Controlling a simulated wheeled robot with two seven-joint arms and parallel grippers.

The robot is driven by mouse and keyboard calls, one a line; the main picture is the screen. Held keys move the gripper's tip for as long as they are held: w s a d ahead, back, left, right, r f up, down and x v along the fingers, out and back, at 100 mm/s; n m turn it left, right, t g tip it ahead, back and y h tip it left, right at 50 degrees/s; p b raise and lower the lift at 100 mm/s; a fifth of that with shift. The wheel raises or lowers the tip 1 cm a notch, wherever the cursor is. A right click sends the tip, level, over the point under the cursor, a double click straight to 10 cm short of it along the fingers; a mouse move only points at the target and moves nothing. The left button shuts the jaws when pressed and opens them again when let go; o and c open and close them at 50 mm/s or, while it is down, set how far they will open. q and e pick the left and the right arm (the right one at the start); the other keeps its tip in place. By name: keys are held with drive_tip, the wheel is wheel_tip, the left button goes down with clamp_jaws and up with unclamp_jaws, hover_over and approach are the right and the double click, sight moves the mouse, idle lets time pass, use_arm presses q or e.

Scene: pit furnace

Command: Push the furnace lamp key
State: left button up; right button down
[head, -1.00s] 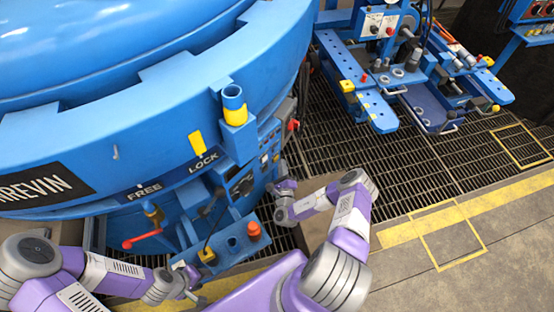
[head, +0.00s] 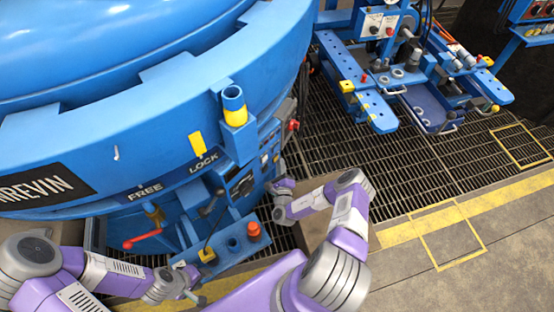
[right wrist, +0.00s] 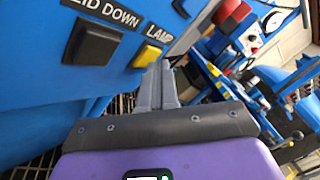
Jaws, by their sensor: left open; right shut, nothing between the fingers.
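The lamp key is a yellow square button (right wrist: 147,56) on a dark base, below the LAMP label on the blue panel in the right wrist view. My right gripper (right wrist: 164,68) is shut and empty, its fingertips just beside the key's lower right edge in that view. I cannot tell whether they touch it. In the head view, my right gripper (head: 272,187) is at the side of the furnace control panel (head: 242,182), and the key is too small to make out. My left gripper (head: 195,285) is open, low in front of the furnace shelf.
A black LID DOWN key (right wrist: 92,45) sits left of the lamp key, and a red knob (right wrist: 231,14) lies to the right. The blue furnace (head: 110,110) fills the left. Open grating (head: 400,165) lies between.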

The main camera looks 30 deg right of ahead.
idle(0.3)
drive_tip(key=shift+s+d+p, duration=0.15)
drive_tip(key=shift+s+p, duration=0.25)
drive_tip(key=shift+p, duration=0.1)
drive_tip(key=shift+s, duration=0.15)
drive_tip(key=s+p, duration=0.1)
drive_tip(key=s+d, duration=0.1)
drive_tip(key=s, duration=0.1)
drive_tip(key=s+p, duration=0.1)
drive_tip(key=s, duration=0.1)
drive_tip(key=shift+s+d+p, duration=0.25)
drive_tip(key=shift+p, duration=0.1)
idle(0.4)
